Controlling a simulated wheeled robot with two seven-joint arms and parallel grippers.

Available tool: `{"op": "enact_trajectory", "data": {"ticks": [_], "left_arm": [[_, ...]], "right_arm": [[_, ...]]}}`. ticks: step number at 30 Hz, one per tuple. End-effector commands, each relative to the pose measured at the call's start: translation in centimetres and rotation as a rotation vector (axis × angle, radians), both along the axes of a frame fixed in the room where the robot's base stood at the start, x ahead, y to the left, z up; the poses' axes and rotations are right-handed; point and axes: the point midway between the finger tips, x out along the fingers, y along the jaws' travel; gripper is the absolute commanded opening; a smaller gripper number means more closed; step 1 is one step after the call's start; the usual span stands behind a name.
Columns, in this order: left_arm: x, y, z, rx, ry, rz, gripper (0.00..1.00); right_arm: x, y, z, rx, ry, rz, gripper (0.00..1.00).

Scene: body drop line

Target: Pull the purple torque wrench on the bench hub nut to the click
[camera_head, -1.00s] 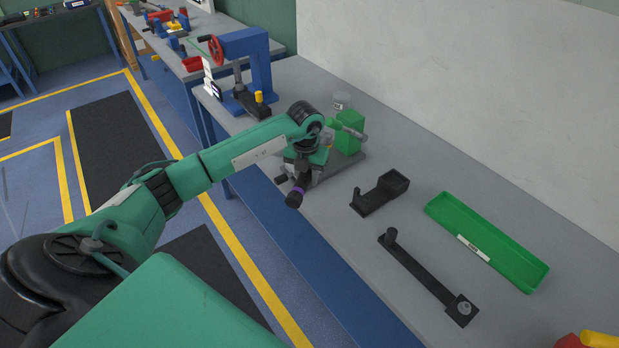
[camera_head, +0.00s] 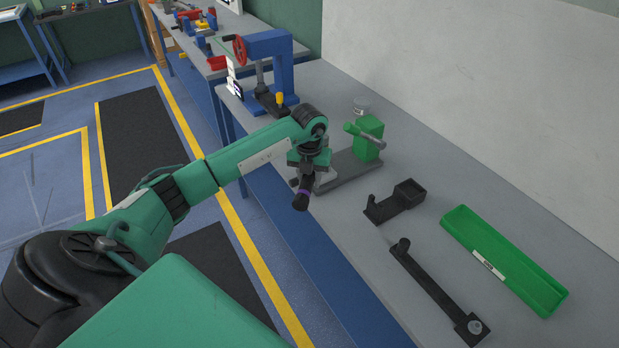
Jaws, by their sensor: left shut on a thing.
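The hub fixture (camera_head: 369,139) is a green block with a grey shaft on a grey base plate (camera_head: 352,170), just right of the gripper. The wrench's head and the hub nut are hidden behind my arm, so I cannot tell how they meet. My right gripper is out of view.
On the bench (camera_head: 430,160) lie a black holder (camera_head: 395,202), a long black bar tool (camera_head: 437,290) and an empty green tray (camera_head: 505,260). A blue press (camera_head: 272,65) stands behind my left arm.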

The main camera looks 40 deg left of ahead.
Motion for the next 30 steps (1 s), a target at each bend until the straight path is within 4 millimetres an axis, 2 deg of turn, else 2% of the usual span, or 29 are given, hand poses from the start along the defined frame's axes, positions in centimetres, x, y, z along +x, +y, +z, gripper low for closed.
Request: {"op": "enact_trajectory", "data": {"ticks": [9, 15, 30], "left_arm": [[0.0, 0.1, -3.1, 0.001, -0.002, 0.001, 0.0], [0.1, 0.1, -4.5, 0.001, -0.002, 0.001, 0.0], [0.1, 0.0, -4.8, 0.0, -0.002, 0.001, 0.0]], "right_arm": [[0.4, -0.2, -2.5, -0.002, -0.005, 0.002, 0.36], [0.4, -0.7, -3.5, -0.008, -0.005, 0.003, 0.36], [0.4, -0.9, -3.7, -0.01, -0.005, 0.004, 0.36]]}}
